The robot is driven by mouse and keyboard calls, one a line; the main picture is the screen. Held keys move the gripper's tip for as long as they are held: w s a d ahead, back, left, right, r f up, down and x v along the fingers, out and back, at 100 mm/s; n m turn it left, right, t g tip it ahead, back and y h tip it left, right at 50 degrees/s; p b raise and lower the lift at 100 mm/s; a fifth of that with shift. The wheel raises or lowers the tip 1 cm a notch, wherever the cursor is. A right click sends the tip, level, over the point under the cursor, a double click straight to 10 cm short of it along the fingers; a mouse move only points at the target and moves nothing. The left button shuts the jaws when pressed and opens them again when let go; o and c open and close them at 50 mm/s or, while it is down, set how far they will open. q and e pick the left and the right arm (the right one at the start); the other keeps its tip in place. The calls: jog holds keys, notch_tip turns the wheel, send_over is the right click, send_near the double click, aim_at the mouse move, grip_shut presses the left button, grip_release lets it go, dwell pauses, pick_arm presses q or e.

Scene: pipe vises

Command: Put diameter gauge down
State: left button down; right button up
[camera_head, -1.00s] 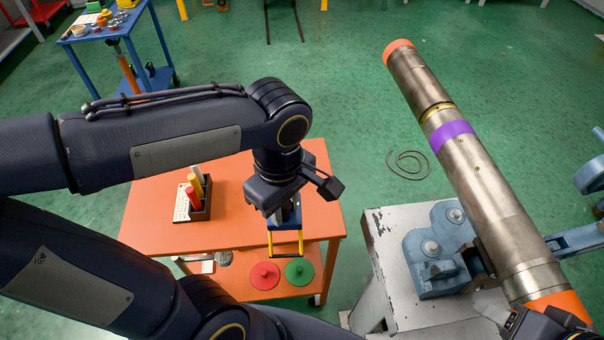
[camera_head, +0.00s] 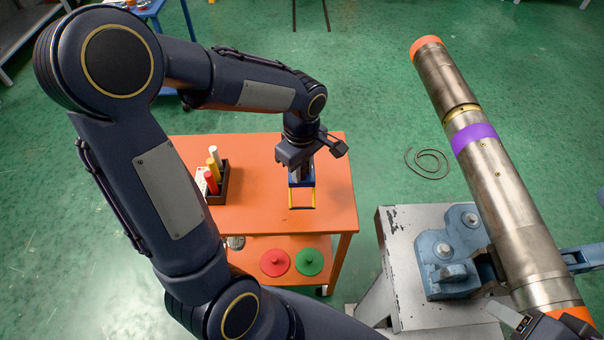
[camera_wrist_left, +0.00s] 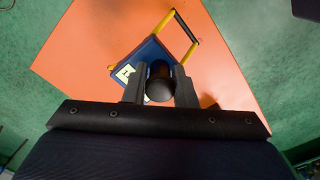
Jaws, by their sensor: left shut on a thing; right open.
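The diameter gauge (camera_head: 302,187) has a blue body and a yellow U-shaped fork. My left gripper (camera_head: 301,168) is shut on it over the orange table. In the left wrist view the gauge's blue body (camera_wrist_left: 150,56) and black round handle sit between my left fingers (camera_wrist_left: 159,88), with the yellow fork pointing away over the table top. I cannot tell whether the gauge touches the table. My right gripper (camera_head: 540,328) shows only partly at the bottom right, open, near the lower orange band of the large pipe.
The orange table (camera_head: 262,165) carries a black holder (camera_head: 218,190) with red, yellow and white sticks. Red (camera_head: 274,262) and green (camera_head: 308,261) discs lie on its lower shelf. The steel pipe (camera_head: 490,180) rests on a blue vise (camera_head: 447,250) at right. The table's right part is bare.

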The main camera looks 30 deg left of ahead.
pick_arm(q)
jog(key=shift+w+a+f, duration=0.1)
jog(key=shift+w+f, duration=0.05)
jog(key=shift+f, duration=1.5)
jog(key=shift+f, duration=0.1)
jog(key=shift+f+b, duration=0.15)
jog(key=shift+b, duration=0.2)
jog(key=c, duration=1.2)
grip_release()
jog(key=shift+r, duration=0.2)
notch_tip(320, 180, up, 12)
jog(key=shift+f+p, duration=0.1)
jog(key=shift+p, duration=0.5)
jog(key=s+d+m+t+h, duration=0.1)
jog(key=s+m+t, duration=0.1)
jog(key=s+m, duration=0.2)
jog(key=s+d+m+t+h, duration=0.1)
jog(key=s+m, duration=0.4)
jog(key=s, duration=0.1)
jog(key=s+d+r+m+t+h, duration=0.1)
jog(key=s+m+t, duration=0.1)
jog(key=s+m, duration=0.2)
jog(key=shift+s+d+m+t+h, duration=0.15)
jog(key=shift+s+m+t+h, duration=0.2)
jog(key=shift+s, duration=0.35)
